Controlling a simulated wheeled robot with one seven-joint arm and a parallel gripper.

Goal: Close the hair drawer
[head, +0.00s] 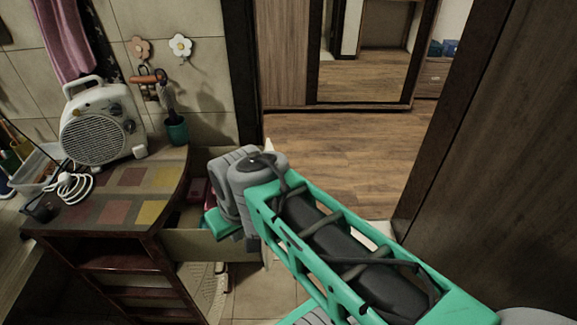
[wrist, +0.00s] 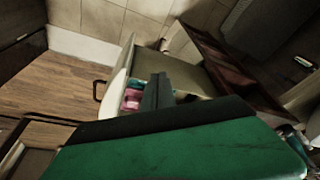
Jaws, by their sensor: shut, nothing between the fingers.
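The hair drawer (head: 208,246) is pulled out from the right side of the wooden cabinet (head: 120,247). Its pale side panel shows in the head view, and my arm covers part of it. In the wrist view the open drawer (wrist: 190,75) shows its inside, with pink and other small items (wrist: 132,98) near its front. A dark handle (wrist: 98,90) is on the outside of its pale front panel. My gripper (wrist: 158,80) is shut and empty, over the drawer opening close to the front panel; I cannot tell whether it touches. In the head view its fingertips are hidden.
A white heater (head: 98,125), a coiled white cable (head: 72,187) and a green cup (head: 177,132) stand on the tiled cabinet top. A dark door frame (head: 440,120) rises at the right. Wooden floor (head: 340,150) lies open beyond the drawer.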

